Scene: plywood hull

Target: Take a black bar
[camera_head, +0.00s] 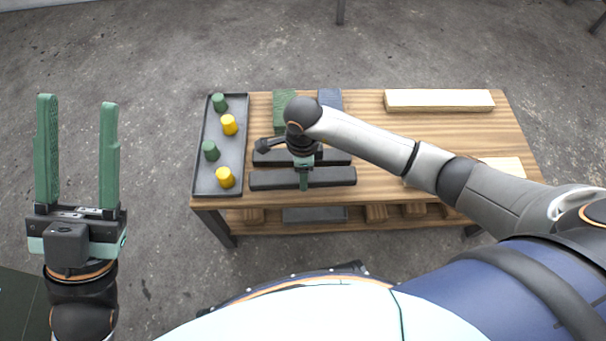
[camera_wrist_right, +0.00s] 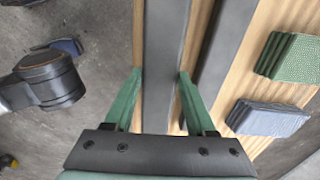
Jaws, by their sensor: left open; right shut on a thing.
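Two long black bars lie side by side across the wooden table. The front black bar (camera_head: 335,177) is nearer the table's front edge, and the back black bar (camera_head: 338,158) lies just behind it, partly hidden by my right wrist. My right gripper (camera_head: 304,187) points down and is shut on the front black bar near its middle. In the right wrist view the green fingers (camera_wrist_right: 160,74) stand on either side of this bar (camera_wrist_right: 166,45), with the other bar (camera_wrist_right: 222,60) to the right. My left gripper (camera_head: 78,101) is open and empty, left of the table.
A grey tray (camera_head: 201,168) with green and yellow cylinders is on the table's left end. Green blocks (camera_head: 284,100) and blue-grey blocks (camera_head: 330,96) lie behind the bars. A pale board (camera_head: 439,101) lies at the back right. A lower shelf (camera_head: 290,228) sits underneath.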

